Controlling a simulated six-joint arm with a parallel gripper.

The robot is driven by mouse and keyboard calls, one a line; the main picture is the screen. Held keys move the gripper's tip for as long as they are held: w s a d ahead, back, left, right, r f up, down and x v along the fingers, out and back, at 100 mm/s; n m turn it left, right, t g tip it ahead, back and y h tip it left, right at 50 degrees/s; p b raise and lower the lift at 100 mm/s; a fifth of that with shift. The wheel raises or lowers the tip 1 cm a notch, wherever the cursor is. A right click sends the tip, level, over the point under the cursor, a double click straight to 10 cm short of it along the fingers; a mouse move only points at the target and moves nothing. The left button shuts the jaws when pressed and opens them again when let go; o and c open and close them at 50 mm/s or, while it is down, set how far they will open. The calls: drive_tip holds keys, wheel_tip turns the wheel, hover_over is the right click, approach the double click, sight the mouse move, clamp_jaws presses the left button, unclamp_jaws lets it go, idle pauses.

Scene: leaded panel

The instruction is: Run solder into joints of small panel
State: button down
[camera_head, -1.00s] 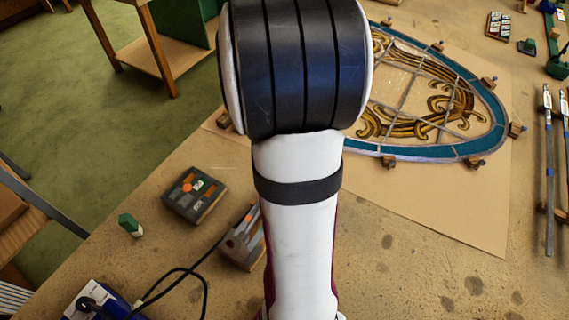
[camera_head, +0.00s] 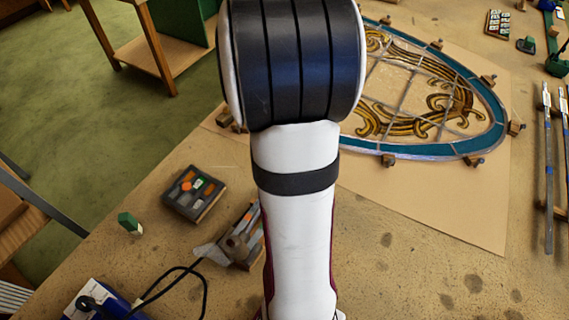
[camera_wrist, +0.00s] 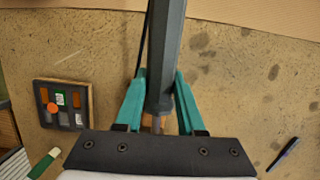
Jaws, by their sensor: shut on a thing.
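My gripper (camera_wrist: 160,82) has two teal fingers shut on a long dark grey tool handle (camera_wrist: 168,38), seen in the wrist view; it looks like the soldering iron. There my arm hides the gripper.
A grey stand-like object (camera_head: 240,243) sits beside my arm. A blue unit (camera_head: 100,303) with a black cable is at the front left, near a small green-capped bottle (camera_head: 130,223). A large oval leaded panel (camera_head: 440,151) lies on brown paper. A pen (camera_wrist: 283,154) lies right.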

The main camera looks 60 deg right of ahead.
drive_tip(key=shift+r, duration=0.1)
drive_tip(key=shift+d+v, duration=0.25)
drive_tip(key=shift+v, duration=0.7)
drive_tip(key=shift+d+v, duration=0.2)
drive_tip(key=shift+v, duration=0.75)
drive_tip(key=shift+d+v, duration=0.25)
drive_tip(key=shift+v, duration=0.7)
drive_tip(key=shift+r, duration=0.2)
drive_tip(key=w+a+r+m+g+y, duration=0.1)
drive_tip(key=w+a+r+m, duration=0.2)
drive_tip(key=a, duration=0.6)
drive_tip(key=w+a+r+m+g+y, duration=0.1)
drive_tip(key=w+a+r+m, duration=0.3)
drive_tip(key=w+a+m, duration=0.3)
drive_tip(key=w+a+r+m+g, duration=0.1)
drive_tip(key=w+a+r+m, duration=0.3)
drive_tip(key=a, duration=0.7)
drive_tip(key=w+m, duration=0.2)
drive_tip(key=m, duration=0.2)
drive_tip(key=shift+a+m+y, duration=0.3)
drive_tip(key=shift+y, duration=0.1)
drive_tip(key=shift+d, duration=0.15)
